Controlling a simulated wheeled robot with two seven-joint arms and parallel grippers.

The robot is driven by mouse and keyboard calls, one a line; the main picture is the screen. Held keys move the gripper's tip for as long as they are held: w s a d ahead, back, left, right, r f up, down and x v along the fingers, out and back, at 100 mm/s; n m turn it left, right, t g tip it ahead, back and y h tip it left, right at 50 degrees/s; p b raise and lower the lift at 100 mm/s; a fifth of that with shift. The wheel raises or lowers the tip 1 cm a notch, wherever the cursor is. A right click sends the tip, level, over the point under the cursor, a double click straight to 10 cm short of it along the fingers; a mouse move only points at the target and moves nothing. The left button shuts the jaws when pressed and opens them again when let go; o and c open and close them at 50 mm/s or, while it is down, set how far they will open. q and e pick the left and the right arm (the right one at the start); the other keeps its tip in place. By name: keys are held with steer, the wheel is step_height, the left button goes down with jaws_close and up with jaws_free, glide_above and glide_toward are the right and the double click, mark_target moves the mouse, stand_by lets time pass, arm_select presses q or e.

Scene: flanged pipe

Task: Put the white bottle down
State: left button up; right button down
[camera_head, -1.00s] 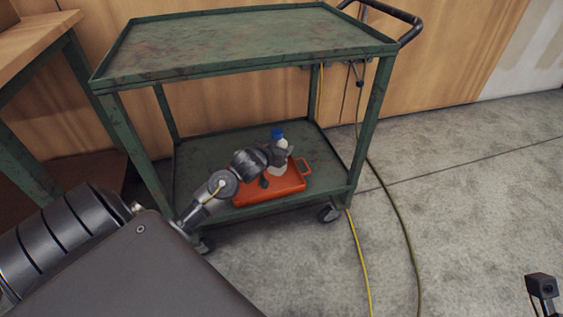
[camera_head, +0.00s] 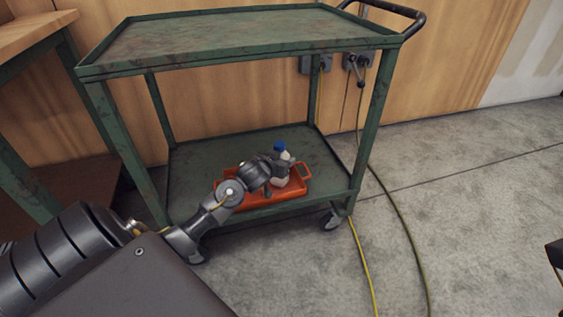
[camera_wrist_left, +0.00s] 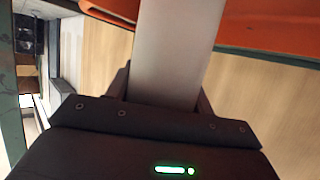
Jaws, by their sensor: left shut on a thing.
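The white bottle (camera_head: 281,182) with a blue cap (camera_head: 280,147) is upright or nearly so, over the orange tray (camera_head: 266,202) on the cart's lower shelf. My left gripper (camera_head: 278,170) reaches in from the left and is shut on the bottle's body. In the left wrist view the bottle (camera_wrist_left: 175,50) shows as a pale grey band between the fingers, with the tray's orange edge (camera_wrist_left: 268,34) close by. I cannot tell whether the bottle's base touches the tray floor.
The green cart has a bare top shelf (camera_head: 240,37) above my arm and corner posts (camera_head: 372,125) around the lower shelf (camera_head: 190,165). A workbench (camera_head: 35,30) stands at the left. Yellow and dark cables (camera_head: 400,220) lie on the floor at the right.

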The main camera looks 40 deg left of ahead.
arm_select(q)
steer(key=o, duration=1.2)
steer(key=shift+f, duration=0.1)
steer(key=shift+o, duration=0.2)
